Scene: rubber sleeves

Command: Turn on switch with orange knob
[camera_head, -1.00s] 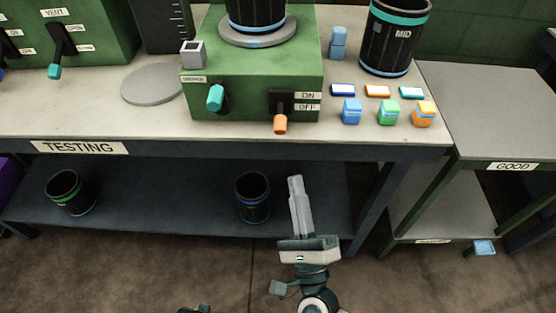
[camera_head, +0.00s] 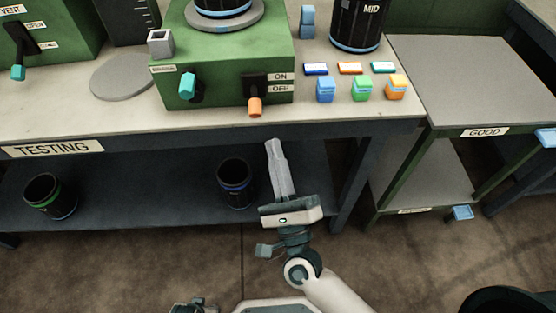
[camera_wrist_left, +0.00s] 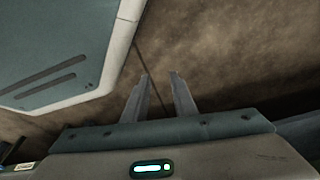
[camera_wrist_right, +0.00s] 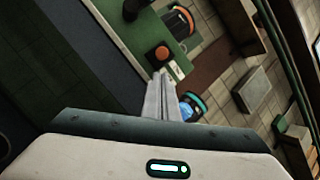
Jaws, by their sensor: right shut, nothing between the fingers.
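The orange knob (camera_head: 254,106) is the end of a black lever switch on the front of a green box (camera_head: 222,75). The lever hangs down, with the knob just below the OFF label (camera_head: 281,88) and the ON label above that. The knob also shows in the right wrist view (camera_wrist_right: 162,52), end-on, just beyond the fingertips. My right gripper (camera_head: 271,145) is shut and empty, below and slightly right of the knob, apart from it. My left gripper (camera_wrist_left: 159,74) has its fingers apart with nothing between them, over the floor beside my base.
A teal-knobbed lever (camera_head: 187,85) is left of the orange one on the same box. Several small coloured blocks, including an orange one (camera_head: 397,88), stand right of it. The TESTING table's front edge (camera_head: 330,132) lies near my right gripper. A dark cup (camera_head: 235,183) stands on the lower shelf.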

